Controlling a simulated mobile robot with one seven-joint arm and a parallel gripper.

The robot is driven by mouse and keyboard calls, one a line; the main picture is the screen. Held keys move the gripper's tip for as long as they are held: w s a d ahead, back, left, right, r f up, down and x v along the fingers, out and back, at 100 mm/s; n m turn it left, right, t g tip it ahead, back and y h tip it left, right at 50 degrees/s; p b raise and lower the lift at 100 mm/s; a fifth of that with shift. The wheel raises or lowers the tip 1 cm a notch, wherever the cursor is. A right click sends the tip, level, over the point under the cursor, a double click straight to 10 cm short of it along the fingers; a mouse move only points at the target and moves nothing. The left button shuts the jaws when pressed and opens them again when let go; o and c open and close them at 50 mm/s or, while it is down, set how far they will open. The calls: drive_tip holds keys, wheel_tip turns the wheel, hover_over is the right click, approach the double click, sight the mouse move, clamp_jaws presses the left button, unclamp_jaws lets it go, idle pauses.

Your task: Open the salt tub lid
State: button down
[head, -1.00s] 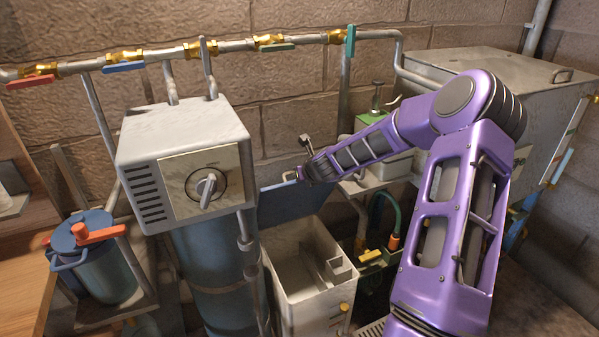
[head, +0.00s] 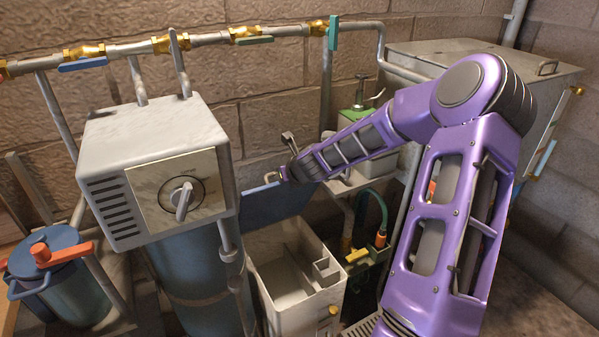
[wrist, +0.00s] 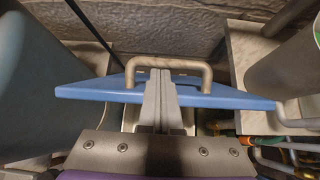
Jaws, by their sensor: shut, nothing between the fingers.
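The salt tub (head: 300,309) is a pale grey box, low in the middle of the head view, with its mouth uncovered. Its blue lid (head: 268,208) stands raised, tilted up at the tub's back edge. In the wrist view the lid (wrist: 90,92) appears nearly edge-on, with a metal bar handle (wrist: 205,72) on it. My gripper (head: 285,173) is at the lid's upper edge in the head view. In the wrist view the gripper's fingers (wrist: 160,80) are together with nothing between them, in front of the lid and handle. I cannot tell whether they touch the lid.
A grey control box (head: 150,170) on a blue cylinder stands close left of the tub. A blue-lidded pot (head: 75,290) with an orange handle is far left. A valved pipe (head: 210,42) runs along the brick wall. A green hose (head: 380,210) and a large metal tank (head: 540,75) are right.

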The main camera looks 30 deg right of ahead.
drive_tip(key=p+v, duration=0.1)
drive_tip(key=v, duration=1.6)
drive_tip(key=shift+s+p, duration=0.2)
drive_tip(key=shift+p, duration=0.1)
drive_tip(key=shift+w+a, duration=0.1)
